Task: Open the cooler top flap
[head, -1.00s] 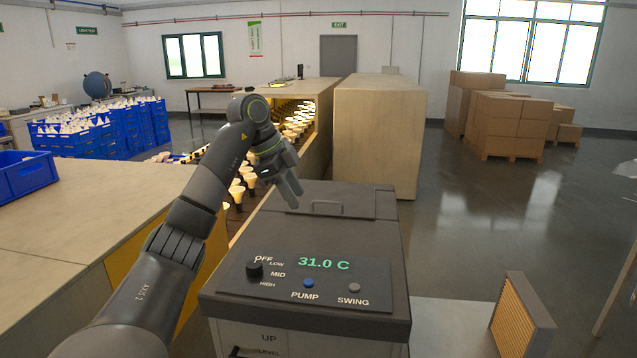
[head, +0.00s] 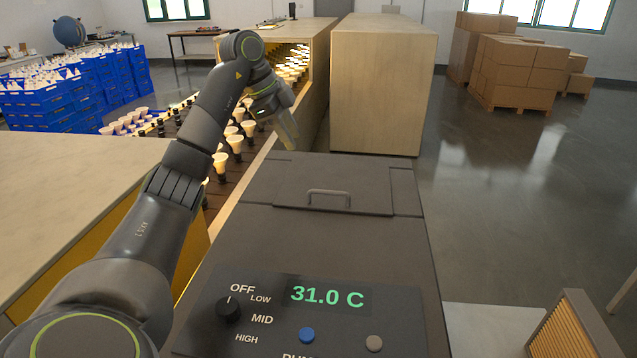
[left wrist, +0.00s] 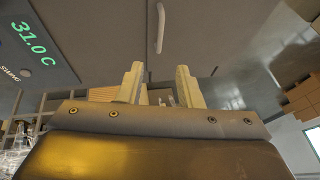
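The cooler (head: 345,245) is a dark brown box with a control panel on its near side that reads 31.0 C. Its top flap (head: 290,182) lies flat and closed, with a grey bar handle (head: 328,194) near its front edge. The handle also shows in the left wrist view (left wrist: 159,28). My left gripper (head: 290,132) is beyond the flap's far left corner, apart from the handle. In the left wrist view its two fingers (left wrist: 160,84) are spread with nothing between them. My right gripper is not in view.
A conveyor (head: 222,182) with several lit bulbs runs along the cooler's left. A pale wooden cabinet (head: 383,90) stands behind the cooler. A slatted panel (head: 570,330) stands at the lower right. Open floor (head: 480,200) lies to the right.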

